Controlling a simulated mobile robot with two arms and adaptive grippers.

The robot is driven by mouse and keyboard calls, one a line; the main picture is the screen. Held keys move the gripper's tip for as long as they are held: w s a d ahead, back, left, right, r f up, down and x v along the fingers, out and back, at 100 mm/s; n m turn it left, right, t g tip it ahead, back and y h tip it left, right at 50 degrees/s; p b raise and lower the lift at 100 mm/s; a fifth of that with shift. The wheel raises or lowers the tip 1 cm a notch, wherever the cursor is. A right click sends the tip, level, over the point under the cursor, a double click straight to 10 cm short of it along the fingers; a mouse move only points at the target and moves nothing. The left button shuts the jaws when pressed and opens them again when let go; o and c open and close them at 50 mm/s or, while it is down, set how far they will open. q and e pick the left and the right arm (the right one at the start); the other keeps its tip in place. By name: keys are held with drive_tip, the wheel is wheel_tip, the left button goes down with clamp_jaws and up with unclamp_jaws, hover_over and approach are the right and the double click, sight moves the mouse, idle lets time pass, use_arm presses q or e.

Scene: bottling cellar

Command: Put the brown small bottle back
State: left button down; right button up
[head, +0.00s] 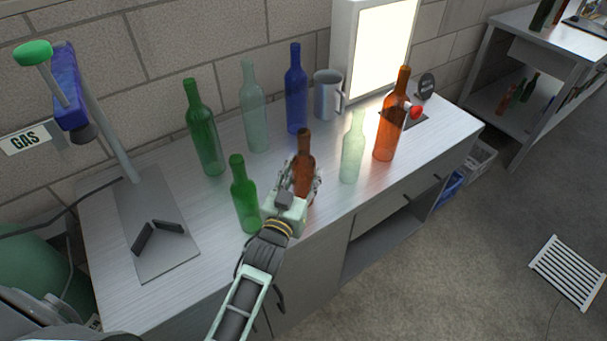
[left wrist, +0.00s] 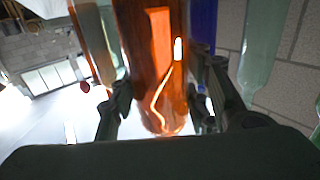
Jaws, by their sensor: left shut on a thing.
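The brown small bottle (head: 304,150) is upright over the middle of the metal bench (head: 225,262). My left gripper (head: 303,182) is shut around its lower body, with one finger on each side. In the left wrist view the brown bottle (left wrist: 150,60) fills the space between the dark fingers (left wrist: 160,105). I cannot tell whether its base touches the bench. My right gripper is not in view.
A small green bottle (head: 243,198) stands close left of the gripper, a small pale bottle (head: 352,150) to the right. Behind are tall green (head: 204,130), pale (head: 254,110) and blue (head: 296,92) bottles and a mug (head: 327,95). An orange-brown bottle (head: 391,120) stands near the lit panel (head: 382,45).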

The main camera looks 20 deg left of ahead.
use_arm(q)
drive_tip(key=shift+r, duration=0.1)
drive_tip(key=c, duration=1.3)
unclamp_jaws()
drive_tip(key=shift+f, duration=0.2)
drive_tip(key=shift+c, duration=0.2)
drive_tip(key=o, duration=0.4)
drive_tip(key=shift+c, duration=0.2)
drive_tip(key=shift+r, duration=0.15)
drive_tip(key=shift+s, duration=0.25)
drive_tip(key=s+b, duration=0.1)
drive_tip(key=s, duration=1)
drive_tip(key=shift+s+a, duration=0.15)
drive_tip(key=shift+s, duration=0.1)
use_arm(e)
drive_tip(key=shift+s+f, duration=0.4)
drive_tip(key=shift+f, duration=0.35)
